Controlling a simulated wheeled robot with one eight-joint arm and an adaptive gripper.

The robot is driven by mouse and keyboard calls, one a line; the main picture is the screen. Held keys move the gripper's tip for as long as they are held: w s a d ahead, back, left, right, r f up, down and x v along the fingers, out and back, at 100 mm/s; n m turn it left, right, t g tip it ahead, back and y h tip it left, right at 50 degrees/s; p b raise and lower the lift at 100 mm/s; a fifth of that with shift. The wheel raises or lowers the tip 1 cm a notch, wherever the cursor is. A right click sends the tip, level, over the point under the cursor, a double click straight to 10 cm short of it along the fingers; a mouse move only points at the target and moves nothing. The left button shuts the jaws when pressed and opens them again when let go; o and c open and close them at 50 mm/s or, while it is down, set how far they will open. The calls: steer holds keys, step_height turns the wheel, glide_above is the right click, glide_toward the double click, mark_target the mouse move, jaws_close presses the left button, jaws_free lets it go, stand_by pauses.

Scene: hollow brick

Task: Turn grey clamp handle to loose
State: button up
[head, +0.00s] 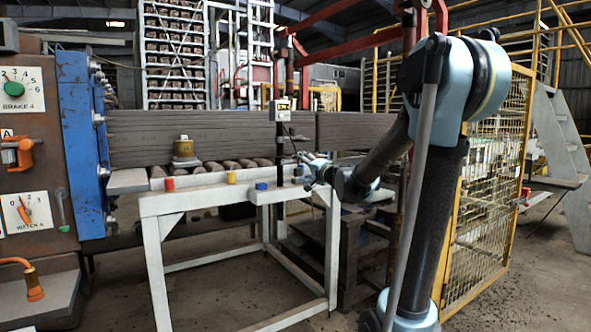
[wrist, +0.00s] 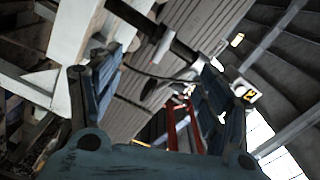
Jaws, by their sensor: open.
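My gripper (head: 313,165) is at the front right of the roller table, close to a dark upright post (head: 279,165). The wrist view shows my gripper (wrist: 163,85) open, its two fingers apart with nothing held between them. Ahead of the fingers, a short pale grey cylinder (wrist: 164,47) sticks out beside a dark bar (wrist: 150,27); it looks like the grey clamp handle. It lies beyond the fingertips and appears apart from them. In the head view the handle is too small to make out beside my gripper.
A white frame table (head: 150,207) carries rollers and a long ribbed clay column (head: 200,137). A yellow mesh fence (head: 487,190) stands right.

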mark_target(288, 163)
steer(key=s+d+n, duration=0.2)
steer(key=s+n, duration=0.2)
steer(key=n, duration=0.9)
steer(key=x, duration=1.7)
steer(key=shift+w+r, duration=0.1)
steer(key=shift+w, duration=0.25)
steer(key=c, duration=1.1)
steer(key=shift+c, duration=0.2)
